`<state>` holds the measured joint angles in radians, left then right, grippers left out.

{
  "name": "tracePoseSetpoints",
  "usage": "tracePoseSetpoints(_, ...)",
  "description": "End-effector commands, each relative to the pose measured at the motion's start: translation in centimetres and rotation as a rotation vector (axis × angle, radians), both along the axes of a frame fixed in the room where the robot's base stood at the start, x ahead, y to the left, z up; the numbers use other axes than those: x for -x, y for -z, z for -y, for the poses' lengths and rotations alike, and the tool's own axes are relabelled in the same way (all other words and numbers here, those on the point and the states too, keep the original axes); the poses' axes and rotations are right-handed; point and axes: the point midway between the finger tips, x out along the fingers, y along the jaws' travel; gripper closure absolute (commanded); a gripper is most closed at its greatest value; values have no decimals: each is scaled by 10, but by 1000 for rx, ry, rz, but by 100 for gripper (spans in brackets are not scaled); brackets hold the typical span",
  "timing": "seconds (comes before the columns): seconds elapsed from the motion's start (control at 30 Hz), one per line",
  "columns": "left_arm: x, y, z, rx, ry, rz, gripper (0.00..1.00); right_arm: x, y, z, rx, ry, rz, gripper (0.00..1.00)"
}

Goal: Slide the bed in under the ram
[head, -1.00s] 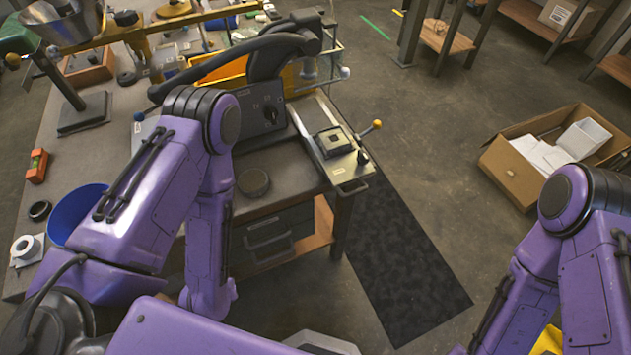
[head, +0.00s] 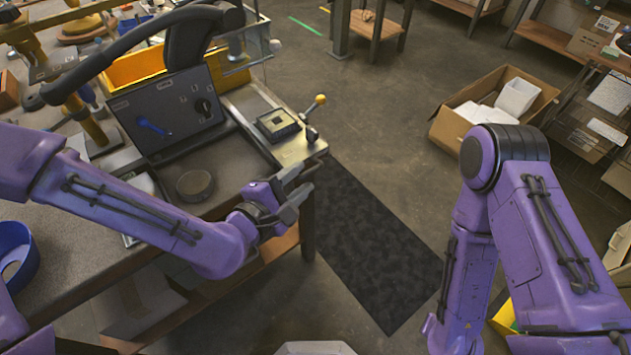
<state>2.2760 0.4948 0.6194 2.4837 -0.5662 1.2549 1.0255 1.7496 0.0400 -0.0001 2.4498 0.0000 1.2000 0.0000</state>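The bed (head: 278,124) is a dark square fixture on a pale metal slide at the bench's right end. It sits out toward the front, apart from the ram. The ram (head: 236,48) hangs under the dark press head (head: 230,15), behind and left of the bed; its lower end is partly hidden by the control panel and guard. My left gripper (head: 303,181) is open and empty, just in front of the bench edge, below the bed and touching nothing visible. My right gripper is out of view.
A control panel (head: 168,112) with a blue switch and black dial stands left of the slide. A dark round puck (head: 194,185) lies on the bench. A yellow bin (head: 135,68) is behind. The dark floor mat (head: 370,245) is clear.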

Motion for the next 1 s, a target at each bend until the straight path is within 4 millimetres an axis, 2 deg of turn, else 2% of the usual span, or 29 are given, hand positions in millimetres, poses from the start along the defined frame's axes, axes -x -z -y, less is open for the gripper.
tracePoseSetpoints(0.03,-2,11,2,3,0,6,61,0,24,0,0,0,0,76)
tracePoseSetpoints(0.13,-3,12,6,7,6,2,61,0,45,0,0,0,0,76)
tracePoseSetpoints(0.2,-16,8,15,2,6,-2,61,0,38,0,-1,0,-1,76)
tracePoseSetpoints(0.4,-40,13,33,2,7,-5,61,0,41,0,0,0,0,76)
tracePoseSetpoints(0.73,-44,13,36,4,6,-4,61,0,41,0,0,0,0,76)
tracePoseSetpoints(0.77,-45,13,36,4,6,-4,67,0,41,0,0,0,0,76)
tracePoseSetpoints(0.8,-45,13,36,4,6,-4,80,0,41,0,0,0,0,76)
tracePoseSetpoints(0.87,-44,13,36,3,6,-5,100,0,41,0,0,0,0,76)
tracePoseSetpoints(1.0,-44,14,36,2,8,-7,100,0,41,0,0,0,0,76)
